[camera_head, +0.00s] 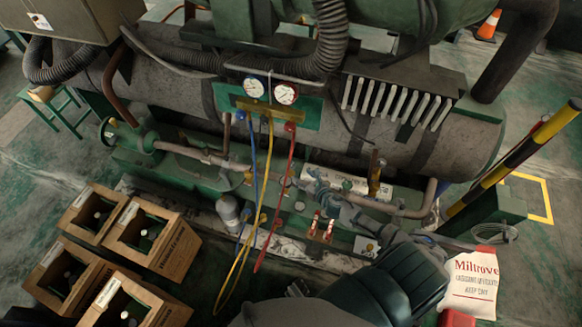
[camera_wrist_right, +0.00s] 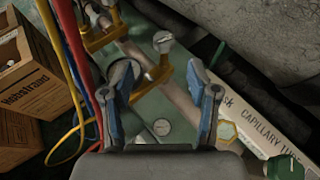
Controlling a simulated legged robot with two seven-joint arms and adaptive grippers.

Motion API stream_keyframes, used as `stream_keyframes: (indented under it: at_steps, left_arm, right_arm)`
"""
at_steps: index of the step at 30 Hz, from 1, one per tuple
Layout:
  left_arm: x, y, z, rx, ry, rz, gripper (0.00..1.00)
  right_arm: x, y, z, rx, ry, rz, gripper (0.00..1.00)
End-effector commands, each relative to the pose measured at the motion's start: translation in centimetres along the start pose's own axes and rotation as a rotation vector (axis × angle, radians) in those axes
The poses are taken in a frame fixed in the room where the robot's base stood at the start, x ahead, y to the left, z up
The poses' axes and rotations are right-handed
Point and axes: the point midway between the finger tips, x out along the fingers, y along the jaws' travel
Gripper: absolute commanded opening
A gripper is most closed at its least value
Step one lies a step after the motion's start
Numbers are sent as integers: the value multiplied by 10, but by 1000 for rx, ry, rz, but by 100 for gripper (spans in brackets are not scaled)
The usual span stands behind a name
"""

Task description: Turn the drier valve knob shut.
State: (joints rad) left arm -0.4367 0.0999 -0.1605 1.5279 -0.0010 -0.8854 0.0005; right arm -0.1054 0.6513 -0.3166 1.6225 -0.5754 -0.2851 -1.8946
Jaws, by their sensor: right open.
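My right gripper (camera_head: 318,186) reaches in from the lower right to the pipework on the machine's near side. In the right wrist view the gripper (camera_wrist_right: 160,78) is open, its blue-padded fingers apart with nothing held between them. A round grey knob (camera_wrist_right: 163,42) on a yellow-brass fitting stands just beyond the fingertips, roughly between them in the picture. I cannot tell for sure that it is the drier valve knob. A grey pipe (camera_wrist_right: 180,95) runs diagonally behind the fingers. No contact shows. My left gripper is not in view.
A gauge manifold (camera_head: 268,105) hangs above with yellow, blue and red hoses (camera_head: 284,190) to the left of the gripper. Red-handled valves (camera_head: 314,226) sit below it. Wooden crates (camera_head: 160,240) stand at left, a white sack (camera_head: 470,284) at right.

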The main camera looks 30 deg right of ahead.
Motion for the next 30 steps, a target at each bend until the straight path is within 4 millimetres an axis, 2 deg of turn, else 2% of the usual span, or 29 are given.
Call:
stream_keyframes:
  at_steps: [1, 3, 10, 15, 24, 26, 30]
  left_arm:
    - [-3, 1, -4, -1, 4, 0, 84]
    - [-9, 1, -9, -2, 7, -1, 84]
    - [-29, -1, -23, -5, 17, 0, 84]
    - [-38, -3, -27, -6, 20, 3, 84]
    - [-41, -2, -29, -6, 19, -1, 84]
    - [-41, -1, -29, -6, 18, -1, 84]
    - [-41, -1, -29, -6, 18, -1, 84]
  right_arm:
    - [14, 0, -1, 2, -2, -1, 60]
    - [31, -1, -1, 3, -2, 0, 60]
    - [71, 1, 0, 2, -2, 0, 60]
    - [84, 3, 2, -2, -2, 0, 60]
    - [86, 1, 2, 1, -2, 2, 60]
    - [86, 1, 2, 1, -2, 2, 47]
    - [86, 0, 1, 2, -2, 2, 12]
